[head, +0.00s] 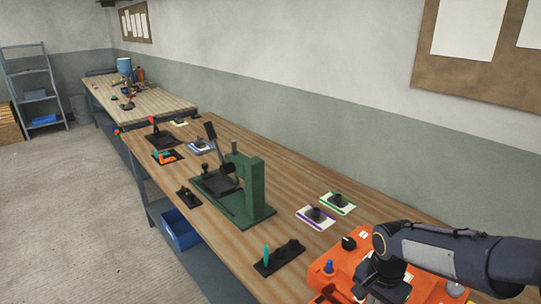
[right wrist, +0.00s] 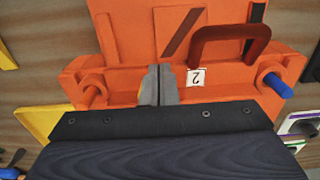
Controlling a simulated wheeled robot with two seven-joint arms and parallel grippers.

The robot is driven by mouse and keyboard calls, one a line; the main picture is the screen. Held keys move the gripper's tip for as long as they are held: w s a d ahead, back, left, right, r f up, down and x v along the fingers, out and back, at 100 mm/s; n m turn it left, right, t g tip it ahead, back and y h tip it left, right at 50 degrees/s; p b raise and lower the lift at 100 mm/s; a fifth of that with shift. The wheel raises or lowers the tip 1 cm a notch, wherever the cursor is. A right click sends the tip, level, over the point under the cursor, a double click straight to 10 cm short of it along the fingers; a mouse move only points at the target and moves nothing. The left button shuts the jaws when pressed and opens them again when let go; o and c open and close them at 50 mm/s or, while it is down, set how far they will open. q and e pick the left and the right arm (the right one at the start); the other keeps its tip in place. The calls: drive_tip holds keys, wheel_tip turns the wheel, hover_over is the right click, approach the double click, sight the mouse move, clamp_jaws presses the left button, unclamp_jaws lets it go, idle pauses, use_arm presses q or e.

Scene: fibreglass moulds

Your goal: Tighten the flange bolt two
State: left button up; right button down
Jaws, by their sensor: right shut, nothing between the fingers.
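The orange mould (head: 345,267) lies at the near right end of the bench in the head view. It fills much of the right wrist view (right wrist: 130,45). A white label marked 2 (right wrist: 196,78) sits on its flange. My right gripper (right wrist: 160,70) is shut and empty, its grey fingertips over the flange just left of that label. I cannot make out bolt two itself; the fingers may hide it. A blue-ended bolt (right wrist: 275,85) stands at the flange's right end. In the head view my right arm covers part of the mould. My left gripper is not in view.
A dark red handle (right wrist: 232,42) rises from the mould, right of my fingers. A green press (head: 242,190) stands mid-bench. A black holder with a teal-handled tool (head: 266,256) and purple-edged (head: 316,217) and green-edged (head: 338,203) trays lie near the mould.

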drive_tip(key=shift+w+a, duration=0.1)
drive_tip(key=shift+w, duration=0.25)
drive_tip(key=shift+a, duration=0.15)
idle(0.3)
drive_tip(key=shift+s+a, duration=0.15)
drive_tip(key=shift+a, duration=0.1)
wheel_tip(320, 180, up, 6)
drive_tip(key=p, duration=0.5)
